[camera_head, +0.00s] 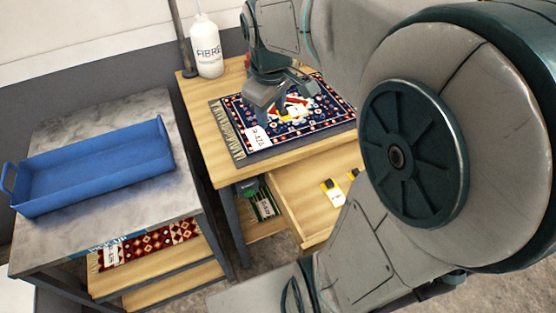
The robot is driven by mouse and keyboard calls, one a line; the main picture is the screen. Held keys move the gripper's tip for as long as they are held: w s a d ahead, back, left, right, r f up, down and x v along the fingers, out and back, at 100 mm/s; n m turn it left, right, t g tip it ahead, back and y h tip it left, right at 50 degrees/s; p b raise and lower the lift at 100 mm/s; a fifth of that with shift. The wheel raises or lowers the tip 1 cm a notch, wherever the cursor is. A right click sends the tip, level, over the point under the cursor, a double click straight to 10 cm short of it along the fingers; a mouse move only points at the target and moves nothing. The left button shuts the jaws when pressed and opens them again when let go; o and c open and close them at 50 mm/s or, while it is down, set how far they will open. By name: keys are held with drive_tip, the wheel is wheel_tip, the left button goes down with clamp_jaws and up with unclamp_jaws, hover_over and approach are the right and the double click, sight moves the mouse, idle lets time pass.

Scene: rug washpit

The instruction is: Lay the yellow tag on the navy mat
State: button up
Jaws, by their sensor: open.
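My gripper (287,98) is open, pointing down over the navy patterned rug on the wooden table; its height above the rug is hard to judge. This navy mat (323,115) has a red and white border and a cream fringe at its left end. A white and yellow patch (296,107) shows under the fingers; I cannot tell whether it is a tag or the rug's pattern. A white label with dark lettering (258,138) lies at the rug's near left corner. A yellow and white tag (333,192) lies in the open drawer, with another yellow piece partly hidden by my arm.
A white bottle marked FIBRE (206,48) stands at the table's back left. A blue tray (95,165) sits on the grey-topped bench at left, with a folded red rug (155,241) on its shelf. The open drawer (292,187) juts out below the table.

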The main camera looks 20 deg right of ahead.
drive_tip(key=s+a+f+m, duration=0.1)
drive_tip(key=s+m, duration=0.2)
drive_tip(key=s, duration=0.3)
drive_tip(key=s+a+f+m+t, duration=0.1)
drive_tip(key=s+a+f+m, duration=0.1)
drive_tip(key=s, duration=0.3)
drive_tip(key=shift+s+m+y, duration=0.35)
drive_tip(key=shift+m+y, duration=0.05)
drive_tip(key=shift+m, duration=0.1)
drive_tip(key=shift+a+f, duration=0.1)
